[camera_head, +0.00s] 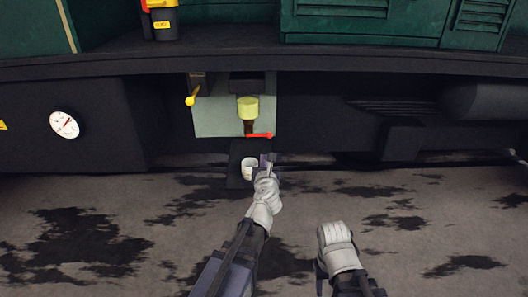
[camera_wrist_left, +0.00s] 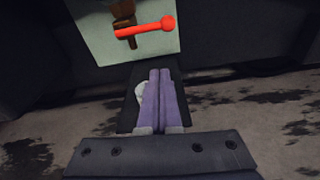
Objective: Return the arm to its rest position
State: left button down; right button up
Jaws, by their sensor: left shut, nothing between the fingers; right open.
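My left gripper (camera_head: 266,158) reaches forward below the grey-green panel and is shut, with nothing between its fingers. In the left wrist view its two purple fingers (camera_wrist_left: 160,75) lie together. My right gripper (camera_head: 335,238) is at the lower right, over the ground, away from everything. Its fingertips are hard to make out.
The panel (camera_head: 215,122) carries a yellow-topped brown valve (camera_head: 248,108) with a red lever (camera_head: 259,136) above the left gripper. A yellow knob (camera_head: 190,101) sticks out left. A gauge (camera_head: 64,124) is at the far left. The stained ground in front is free.

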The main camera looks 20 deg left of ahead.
pick_arm(q)
jog(key=s+d+r+m+t+h, duration=0.1)
jog(key=d+r+m+t+h, duration=0.15)
jog(key=d+m+h, duration=0.65)
jog(key=s+d+f+m+g+h, duration=0.35)
jog(key=d+f+m+g, duration=0.2)
jog(key=m, duration=1.15)
jog(key=s+a+f+m+g+y, duration=0.25)
jog(key=s+f+m+g, duration=0.45)
jog(key=f, duration=0.4)
jog(key=s+a+f+m+g+y, duration=0.5)
jog(key=s+a, duration=0.4)
jog(key=s, duration=0.2)
jog(key=s+d+r+m+y+p, duration=0.1)
jog(key=s+d+r+m+p, duration=0.15)
jog(key=d+r+p, duration=0.4)
jog(key=s+d+r+m+y+p, duration=0.15)
jog(key=s+d+r+p, duration=0.25)
jog(key=r+p, duration=0.55)
notch_tip(320, 180, up, 36)
jog(key=h+p, duration=0.1)
jog(key=p, duration=3.4)
jog(key=shift+w+g+p, duration=0.25)
jog(key=shift+g+p, duration=0.05)
jog(key=shift+g, duration=0.1)
